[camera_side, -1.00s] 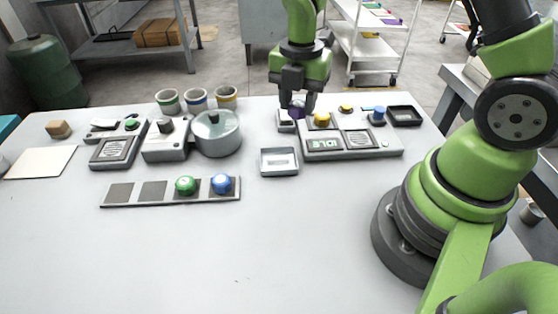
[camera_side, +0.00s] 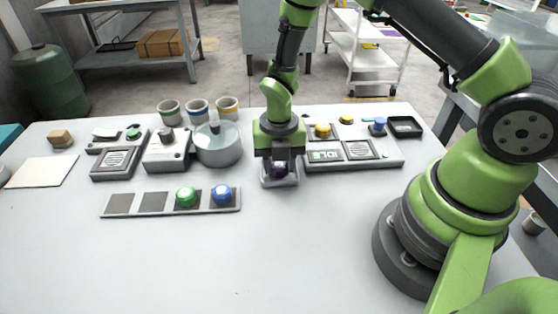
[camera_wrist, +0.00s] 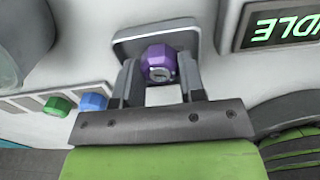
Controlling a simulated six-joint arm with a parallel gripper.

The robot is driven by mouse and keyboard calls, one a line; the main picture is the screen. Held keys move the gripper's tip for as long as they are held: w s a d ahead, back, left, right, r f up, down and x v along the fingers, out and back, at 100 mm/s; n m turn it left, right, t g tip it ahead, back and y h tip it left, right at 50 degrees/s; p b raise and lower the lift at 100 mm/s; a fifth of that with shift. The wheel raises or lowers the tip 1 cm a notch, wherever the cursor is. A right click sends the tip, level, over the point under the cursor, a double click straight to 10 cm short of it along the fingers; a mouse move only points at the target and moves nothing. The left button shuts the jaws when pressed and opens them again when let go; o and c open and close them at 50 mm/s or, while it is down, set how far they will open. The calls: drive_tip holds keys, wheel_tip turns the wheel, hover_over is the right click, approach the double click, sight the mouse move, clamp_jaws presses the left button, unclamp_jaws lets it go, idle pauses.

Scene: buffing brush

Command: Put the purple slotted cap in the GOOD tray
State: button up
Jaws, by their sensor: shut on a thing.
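My gripper (camera_side: 279,167) is shut on the purple slotted cap (camera_side: 279,170). In the wrist view the cap (camera_wrist: 159,63) sits between the two fingers (camera_wrist: 160,83), its slotted face showing. A light grey tray (camera_side: 265,184) lies directly under my gripper, and its rim also shows behind the cap in the wrist view (camera_wrist: 125,45). Whether the cap touches the tray floor I cannot tell. No GOOD label is readable on this tray. A second, black tray (camera_side: 405,133) stands at the far right of the table.
A console with an IDLE display (camera_side: 325,156) stands just right of the tray. A pot (camera_side: 218,150) is to its left. A strip (camera_side: 153,203) with a green cap (camera_side: 186,197) and a blue cap (camera_side: 222,195) lies front left. The table front is clear.

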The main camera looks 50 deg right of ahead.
drive_tip(key=shift+f, duration=0.2)
drive_tip(key=o, duration=0.6)
wheel_tip(320, 180, up, 12)
wheel_tip(320, 180, up, 9)
drive_tip(key=m+t, duration=0.2)
drive_tip(key=m, duration=0.7)
hover_over(279, 164)
drive_tip(key=s, duration=0.3)
drive_tip(key=s+r+m+t, duration=0.1)
drive_tip(key=s+r+m, duration=0.2)
drive_tip(key=m, duration=0.4)
drive_tip(key=s+r+m+t+y, duration=0.1)
drive_tip(key=s+r+m+t, duration=0.1)
drive_tip(key=s+m, duration=0.3)
drive_tip(key=s+r+m+t+y, duration=0.1)
drive_tip(key=s+r+m, duration=0.3)
drive_tip(key=m, duration=0.6)
drive_tip(key=shift+s+a+t, duration=0.3)
drive_tip(key=shift+s+t, duration=0.25)
drive_tip(key=shift+t, duration=0.05)
